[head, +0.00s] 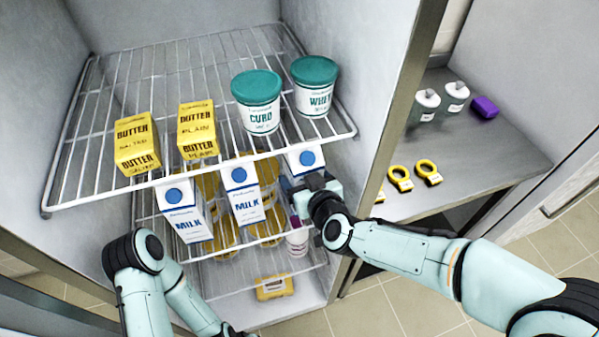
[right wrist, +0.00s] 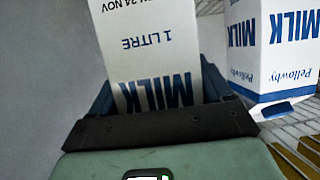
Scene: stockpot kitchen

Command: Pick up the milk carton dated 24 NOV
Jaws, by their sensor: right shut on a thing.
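The milk carton dated 24 NOV (right wrist: 150,50) is white with blue print and stands between my right gripper's fingers in the right wrist view. Its blue-capped top (head: 305,158) shows at the right of the lower fridge shelf in the head view, with its lower part hidden by my gripper. My right gripper (head: 312,187) is shut on this carton. Two other milk cartons stand to its left, one in the middle (head: 245,195) and one at the far left (head: 183,212); their dates are not readable. My left arm is at the lower left, its gripper out of view.
The upper wire shelf (head: 100,190) overhangs the cartons and holds two butter packs (head: 137,142) (head: 196,130), a curd tub (head: 257,100) and a whey tub (head: 312,87). The fridge side wall (head: 345,55) is close on the right. Yellow items stand behind the cartons.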

